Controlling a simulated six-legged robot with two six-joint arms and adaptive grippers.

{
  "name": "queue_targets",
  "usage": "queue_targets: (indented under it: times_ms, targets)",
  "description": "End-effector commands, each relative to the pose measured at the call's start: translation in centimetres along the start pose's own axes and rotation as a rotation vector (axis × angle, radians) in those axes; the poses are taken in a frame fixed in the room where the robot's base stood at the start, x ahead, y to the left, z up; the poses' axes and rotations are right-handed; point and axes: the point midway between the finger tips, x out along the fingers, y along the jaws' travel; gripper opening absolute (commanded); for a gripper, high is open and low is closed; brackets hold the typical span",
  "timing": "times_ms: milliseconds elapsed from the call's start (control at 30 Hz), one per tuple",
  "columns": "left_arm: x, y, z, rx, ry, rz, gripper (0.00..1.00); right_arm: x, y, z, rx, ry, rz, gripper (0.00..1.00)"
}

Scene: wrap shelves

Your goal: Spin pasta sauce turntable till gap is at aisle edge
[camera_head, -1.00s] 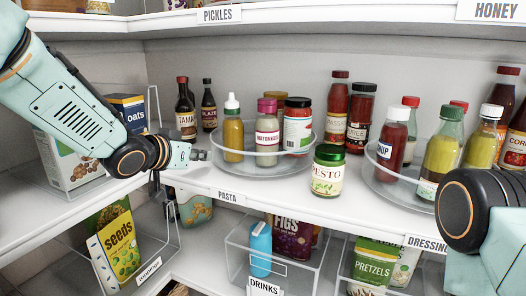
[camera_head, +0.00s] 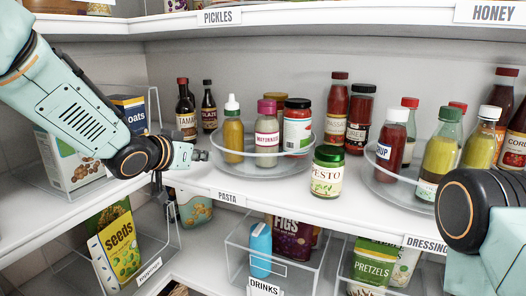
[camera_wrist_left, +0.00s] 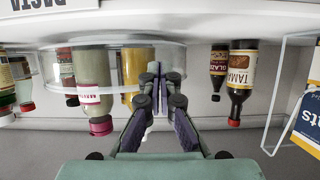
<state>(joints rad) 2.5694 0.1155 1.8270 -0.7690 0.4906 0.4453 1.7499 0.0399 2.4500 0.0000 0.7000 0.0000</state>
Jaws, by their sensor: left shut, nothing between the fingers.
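The clear round turntable (camera_head: 262,169) sits on the shelf above the PASTA label (camera_head: 228,197). A green-lidded pesto jar (camera_head: 327,174) stands at the shelf's front, right of the turntable. My left gripper (camera_head: 203,156) is shut and empty, just left of the turntable. In the left wrist view, upside down, its fingertips (camera_wrist_left: 157,74) overlap the rim beside the yellow bottle (camera_wrist_left: 139,75); contact is unclear. My right gripper is not in view.
Two dark sauce bottles (camera_head: 186,110) stand behind my left gripper. An oats box (camera_head: 130,112) is at the left. A second turntable (camera_head: 378,188) with several bottles stands at the right. Bins with snacks lie below, and an upper shelf overhangs.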

Motion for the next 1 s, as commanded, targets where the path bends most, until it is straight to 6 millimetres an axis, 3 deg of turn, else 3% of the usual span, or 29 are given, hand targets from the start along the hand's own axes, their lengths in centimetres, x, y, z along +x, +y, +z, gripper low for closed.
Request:
queue_targets:
  times_ms: [667, 1000]
  targets:
    - [1.1, 0.8, -0.5, 0.001, 0.0, 0.0, 0.0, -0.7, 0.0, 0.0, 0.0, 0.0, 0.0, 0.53]
    - [0.7, 1.6, -0.3, 0.002, 0.001, 0.002, 0.0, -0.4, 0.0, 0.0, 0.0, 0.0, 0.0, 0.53]
